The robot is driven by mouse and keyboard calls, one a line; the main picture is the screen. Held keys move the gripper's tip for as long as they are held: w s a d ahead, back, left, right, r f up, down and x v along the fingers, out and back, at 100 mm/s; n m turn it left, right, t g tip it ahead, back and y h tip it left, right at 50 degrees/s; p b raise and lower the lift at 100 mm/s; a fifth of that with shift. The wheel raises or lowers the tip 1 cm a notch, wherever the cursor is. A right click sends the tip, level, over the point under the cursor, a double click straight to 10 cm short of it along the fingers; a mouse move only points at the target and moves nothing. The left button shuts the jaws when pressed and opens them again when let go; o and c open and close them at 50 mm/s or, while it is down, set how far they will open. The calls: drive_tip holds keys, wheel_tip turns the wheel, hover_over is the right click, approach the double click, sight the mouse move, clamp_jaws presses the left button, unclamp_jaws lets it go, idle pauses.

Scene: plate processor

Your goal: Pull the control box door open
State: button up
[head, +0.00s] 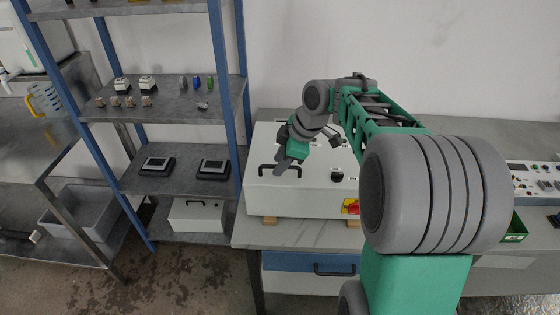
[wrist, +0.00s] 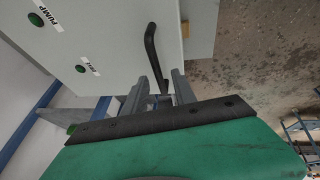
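The white control box (head: 318,190) stands on the workbench, with a black bar handle (head: 268,169) at the left of its door. The door looks shut. My gripper (head: 284,166) is at the handle in the head view. In the wrist view the handle (wrist: 150,42) runs down toward the space between my two grey fingers (wrist: 167,85). The fingers look apart, with the handle's near end between them. Whether they touch it I cannot tell. Green buttons (wrist: 80,68) with labels show on the door. My wrist hides part of the box in the head view.
A blue-framed shelf rack (head: 232,75) with small devices stands close on the left of the box. A red and yellow switch (head: 352,207) is on the box's front right. A blue drawer (head: 300,262) is under the bench. A green bin (head: 515,229) stands at right.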

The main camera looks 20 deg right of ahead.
drive_tip(key=shift+c, duration=0.5)
clamp_jaws()
idle(0.8)
